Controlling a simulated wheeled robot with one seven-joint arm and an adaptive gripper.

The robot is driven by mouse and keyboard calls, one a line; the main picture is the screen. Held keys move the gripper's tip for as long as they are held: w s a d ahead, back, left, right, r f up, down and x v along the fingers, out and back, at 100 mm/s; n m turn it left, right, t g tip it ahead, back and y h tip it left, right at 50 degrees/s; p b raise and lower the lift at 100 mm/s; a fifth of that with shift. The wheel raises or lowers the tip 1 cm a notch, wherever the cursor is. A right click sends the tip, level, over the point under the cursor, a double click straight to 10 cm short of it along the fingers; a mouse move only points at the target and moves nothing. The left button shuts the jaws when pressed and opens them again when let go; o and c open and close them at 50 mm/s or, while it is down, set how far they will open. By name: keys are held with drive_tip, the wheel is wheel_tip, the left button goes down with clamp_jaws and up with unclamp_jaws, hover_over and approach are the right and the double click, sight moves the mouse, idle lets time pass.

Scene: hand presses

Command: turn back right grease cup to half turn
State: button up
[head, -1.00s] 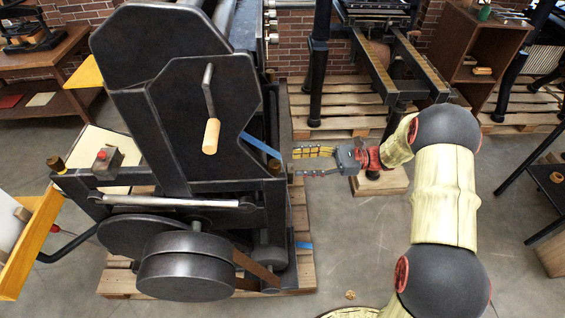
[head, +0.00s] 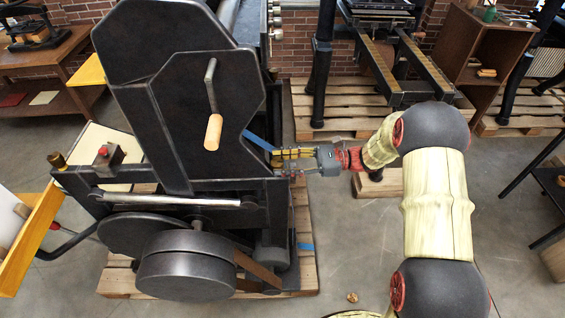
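A dark iron press (head: 215,95) fills the left and middle of the head view. A small brass grease cup (head: 276,161) sits on its right side, at the end of the frame rail below the blue strip. It is mostly hidden by my fingers. My gripper (head: 282,162) reaches in from the right, level, with its fingertips at this cup. The fingers are still spread, one above the other in the picture. I cannot tell whether they touch the cup. Another brass grease cup (head: 57,161) stands upright on the left end of the rail.
A crank with a wooden handle (head: 213,131) sticks out from the press's side plate. A blue strip (head: 260,141) slants down close to my fingers. The press stands on a wooden pallet (head: 304,262). Open concrete floor (head: 350,245) lies right of it.

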drive_tip(key=c, duration=0.9)
drive_tip(key=shift+r, duration=0.15)
drive_tip(key=shift+s+r+m+t+p, duration=0.15)
drive_tip(key=shift+m+t+p, duration=0.65)
drive_tip(key=shift+p, duration=0.4)
drive_tip(key=shift+m+t+h+p, duration=0.3)
drive_tip(key=shift+m+t+p, duration=0.3)
drive_tip(key=shift+t, duration=0.6)
drive_tip(key=shift+f+t, duration=0.2)
drive_tip(key=shift+t, duration=0.2)
drive_tip(key=o, duration=1.1)
drive_tip(key=shift+f, duration=0.1)
drive_tip(key=shift+o, duration=0.2)
